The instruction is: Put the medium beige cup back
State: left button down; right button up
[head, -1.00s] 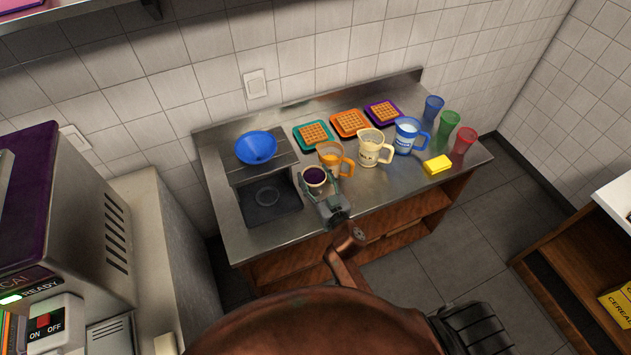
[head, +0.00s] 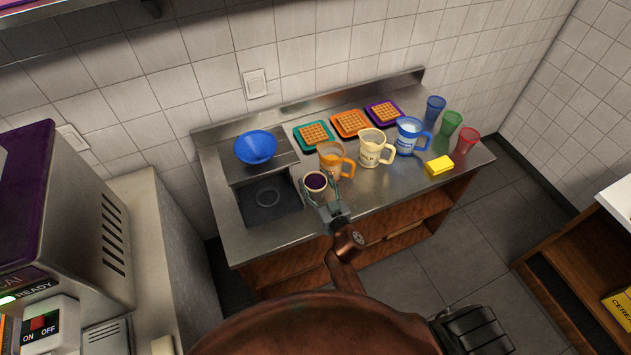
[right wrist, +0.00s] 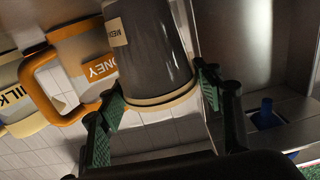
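The medium cup (head: 315,181), with a beige rim and dark contents, stands upright on the steel counter beside the sunken dark bay. In the right wrist view its dark body (right wrist: 156,50) carries a beige label reading "MEDI". My right gripper (head: 321,197) is at the near side of the cup. Its green-padded fingers are spread, with the cup's rim just beyond and between them in the wrist view; I cannot tell if either finger touches it.
The orange honey jug (head: 331,159) stands close behind the cup, with the cream jug (head: 371,149) and blue jug (head: 407,137) to the right. A blue bowl (head: 256,147) sits left. A yellow sponge (head: 439,166) lies near the right edge. Waffle plates (head: 313,137) line the back.

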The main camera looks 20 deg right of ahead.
jog(key=o, duration=0.3)
